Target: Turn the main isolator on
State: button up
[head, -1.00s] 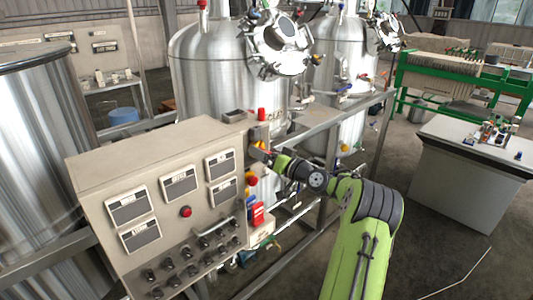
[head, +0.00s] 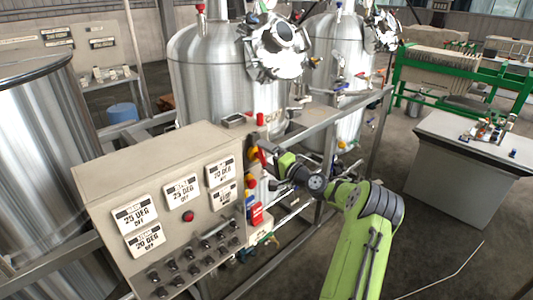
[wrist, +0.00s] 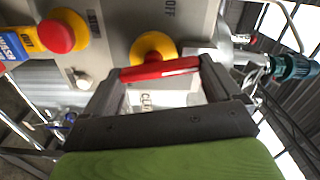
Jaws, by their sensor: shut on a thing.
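The main isolator is on the side of the control panel (head: 158,165). Its red handle (wrist: 160,69) sits in front of a yellow round plate (wrist: 153,45) in the wrist view. My gripper (wrist: 161,71) is shut on the red handle, with one finger at each end of it. The word OFF shows above the plate on the grey panel side. In the head view my gripper (head: 272,161) is against the panel's side and covers part of the isolator.
A red mushroom button on yellow (wrist: 63,32) is left of the isolator, beside a STOP label. Steel tanks (head: 208,80) and a metal frame (head: 335,125) stand behind. A grey bench (head: 465,165) is at the right, with open floor before it.

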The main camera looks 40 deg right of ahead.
jog(key=shift+d+m+p, duration=0.1)
jog(key=shift+m+p, duration=0.5)
jog(key=shift+m, duration=0.5)
jog(key=shift+f, duration=0.1)
jog(key=o, duration=0.7)
jog(key=shift+o, duration=0.2)
jog(key=s+b, duration=0.1)
jog(key=s, duration=1.4)
jog(key=shift+s+d+b, duration=0.25)
jog(key=shift+s+b, duration=0.15)
